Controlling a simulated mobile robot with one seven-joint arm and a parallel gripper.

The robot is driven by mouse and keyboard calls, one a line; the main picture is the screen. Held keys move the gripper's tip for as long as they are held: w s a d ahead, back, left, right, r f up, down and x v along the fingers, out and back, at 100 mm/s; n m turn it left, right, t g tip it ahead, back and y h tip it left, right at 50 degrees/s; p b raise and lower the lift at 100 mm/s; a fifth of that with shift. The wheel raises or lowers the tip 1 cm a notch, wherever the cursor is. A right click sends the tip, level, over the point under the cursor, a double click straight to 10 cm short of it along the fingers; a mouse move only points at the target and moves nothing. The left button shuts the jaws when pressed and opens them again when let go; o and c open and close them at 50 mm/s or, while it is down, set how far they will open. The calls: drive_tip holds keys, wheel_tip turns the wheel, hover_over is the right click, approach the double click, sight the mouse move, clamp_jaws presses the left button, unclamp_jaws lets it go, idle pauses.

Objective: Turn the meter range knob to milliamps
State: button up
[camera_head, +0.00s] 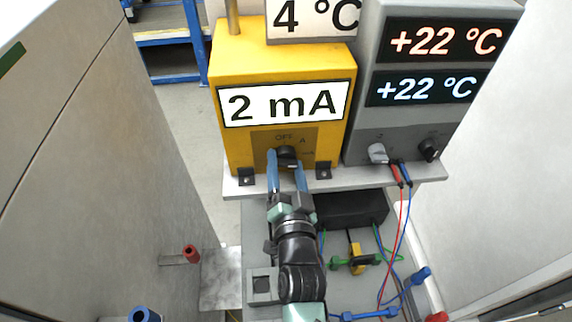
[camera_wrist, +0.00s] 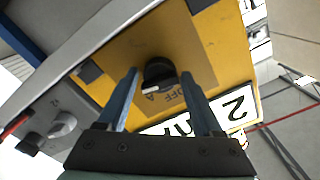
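The yellow meter (camera_head: 222,75) stands on a shelf, and its display (camera_head: 284,103) reads 2 mA. Its black range knob (camera_head: 287,153) sits on the lower front panel, below the labels OFF and A. In the wrist view the knob (camera_wrist: 159,70) shows a pale mark on one side; which label it points at is hard to tell. My gripper (camera_head: 287,160) reaches up to the panel. In the wrist view my gripper (camera_wrist: 159,76) has one blue finger on each side of the knob, with visible gaps between fingers and knob.
A grey unit (camera_head: 372,124) with two +22 °C displays stands right of the meter, with a grey knob, a black knob and red and blue leads. The shelf edge (camera_head: 335,182) runs below both. Pale cabinets (camera_head: 85,170) flank the scene.

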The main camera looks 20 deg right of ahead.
drive_tip(key=shift+o, duration=1.1)
drive_tip(key=b+v, duration=0.4)
drive_tip(key=v, duration=0.9)
